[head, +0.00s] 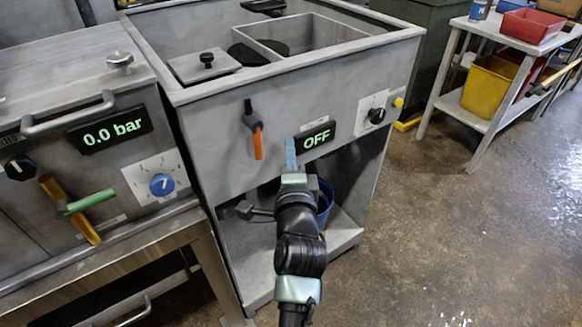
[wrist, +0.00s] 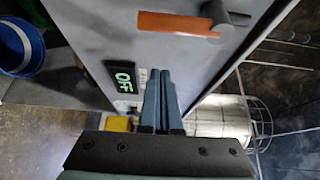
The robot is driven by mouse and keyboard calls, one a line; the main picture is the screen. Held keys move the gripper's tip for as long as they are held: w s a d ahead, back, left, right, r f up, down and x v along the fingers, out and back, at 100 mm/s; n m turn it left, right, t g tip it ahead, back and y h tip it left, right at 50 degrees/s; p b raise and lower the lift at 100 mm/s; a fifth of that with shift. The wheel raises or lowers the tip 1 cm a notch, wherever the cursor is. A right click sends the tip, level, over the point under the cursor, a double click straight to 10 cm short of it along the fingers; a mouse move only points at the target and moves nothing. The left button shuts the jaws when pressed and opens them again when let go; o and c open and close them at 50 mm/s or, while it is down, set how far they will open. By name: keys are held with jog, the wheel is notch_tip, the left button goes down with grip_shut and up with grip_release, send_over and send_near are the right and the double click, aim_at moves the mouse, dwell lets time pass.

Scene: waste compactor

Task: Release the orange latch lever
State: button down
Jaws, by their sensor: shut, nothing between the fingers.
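The orange latch lever (head: 257,138) hangs down from a dark pivot on the grey front panel of the compactor (head: 215,135). In the wrist view the lever (wrist: 178,23) lies across the top, its grey pivot to the right. My gripper (head: 290,143) is in front of the panel, a little right of and below the lever in the head view. In the wrist view its two blue fingers (wrist: 163,75) are together and empty, pointing towards the lever. I see a gap in the picture between fingertips and orange part; contact is not visible.
A display reading OFF (head: 317,138) and a black knob (head: 377,115) are right of the lever. The left machine (head: 60,85) has a 0.0 bar display and a yellow-and-green handle (head: 75,207). A blue bucket (head: 325,203) stands under the compactor. Open floor lies right.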

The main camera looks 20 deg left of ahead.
aim_at(254, 138)
jog(key=shift+s+a+p, duration=0.4)
jog(key=shift+s+a, duration=0.05)
jog(key=shift+a, duration=0.4)
jog(key=shift+s+a+p, duration=0.35)
jog(key=shift+s+a, duration=0.1)
jog(key=shift+a, duration=0.4)
jog(key=shift+s+r+p, duration=0.1)
jog(key=shift+r+p, duration=0.1)
jog(key=shift+p, duration=0.5)
